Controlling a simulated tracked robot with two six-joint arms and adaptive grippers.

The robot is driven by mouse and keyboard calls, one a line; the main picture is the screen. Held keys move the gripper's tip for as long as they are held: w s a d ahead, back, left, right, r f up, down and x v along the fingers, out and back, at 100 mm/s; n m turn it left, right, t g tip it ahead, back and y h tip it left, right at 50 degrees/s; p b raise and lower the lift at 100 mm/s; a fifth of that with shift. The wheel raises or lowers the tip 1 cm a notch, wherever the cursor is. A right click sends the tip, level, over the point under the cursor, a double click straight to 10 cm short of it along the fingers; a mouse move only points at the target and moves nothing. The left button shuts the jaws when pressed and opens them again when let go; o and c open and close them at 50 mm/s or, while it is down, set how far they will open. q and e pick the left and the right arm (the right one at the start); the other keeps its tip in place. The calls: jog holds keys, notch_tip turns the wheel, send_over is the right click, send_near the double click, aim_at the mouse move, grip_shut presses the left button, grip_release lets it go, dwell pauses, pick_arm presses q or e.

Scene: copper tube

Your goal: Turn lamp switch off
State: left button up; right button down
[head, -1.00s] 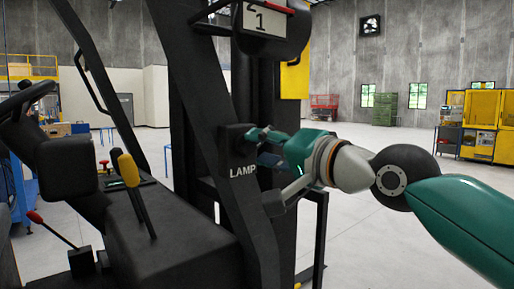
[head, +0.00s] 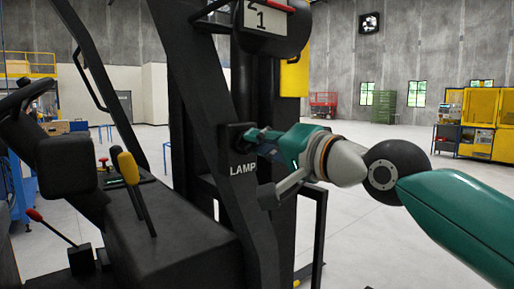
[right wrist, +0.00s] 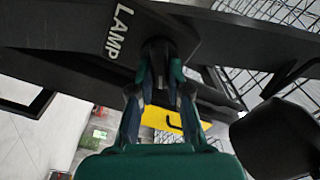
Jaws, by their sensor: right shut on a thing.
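The lamp switch is a dark knob (right wrist: 158,47) on a black post of the vehicle, beside the white word LAMP (head: 243,169). My right gripper (head: 254,137) comes in from the right and meets the switch on its dark mounting plate (head: 229,137). In the right wrist view its fingers (right wrist: 160,78) are closed around the knob, one on each side. The fingers hide much of the knob, so I cannot tell which position it is in. My left gripper is not in view.
A black seat or console (head: 165,225) with yellow-topped levers (head: 128,168) stands to the left. A steering wheel (head: 22,97) is at the far left. A panel (head: 268,20) hangs above the post. Open floor (head: 390,240) lies to the right.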

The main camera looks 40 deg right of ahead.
jog(key=shift+w+f, duration=0.1)
jog(key=shift+f, duration=0.4)
jog(key=n+b, duration=0.1)
jog(key=n, duration=0.2)
jog(key=n+b, duration=0.1)
jog(key=n, duration=0.2)
jog(key=n+b, duration=0.1)
jog(key=n, duration=0.2)
jog(key=shift+a, duration=0.25)
jog(key=shift+r+n, duration=0.15)
jog(key=shift+n, duration=1.35)
